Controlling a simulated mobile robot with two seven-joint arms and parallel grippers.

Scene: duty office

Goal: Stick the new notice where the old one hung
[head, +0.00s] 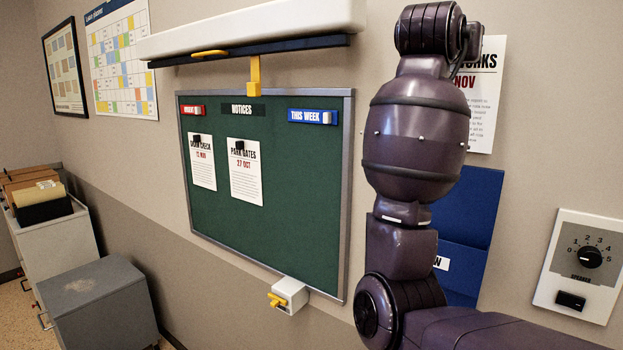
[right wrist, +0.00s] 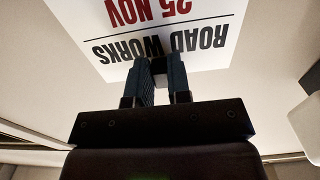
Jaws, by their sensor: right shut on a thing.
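The new notice, a white sheet headed "ROAD WORKS" (head: 486,98), is partly behind my right arm at the upper right of the head view. In the right wrist view my right gripper (right wrist: 159,68) is shut on the heading edge of this notice (right wrist: 205,28), which appears upside down. The green notice board (head: 300,190) hangs left of my arm. Two sheets are on it: one at the left (head: 202,165) and one headed "PARK GATES" (head: 245,180), each under a black magnet. The board below the blue "THIS WEEK" label (head: 305,116) is bare. My left gripper is not in view.
A long white fixture (head: 250,30) with a yellow tab (head: 254,75) juts out above the board. A small white box (head: 291,293) sits at its lower edge. A blue wall pocket (head: 468,215) is partly behind my arm. A speaker dial panel (head: 582,265) is at the right.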

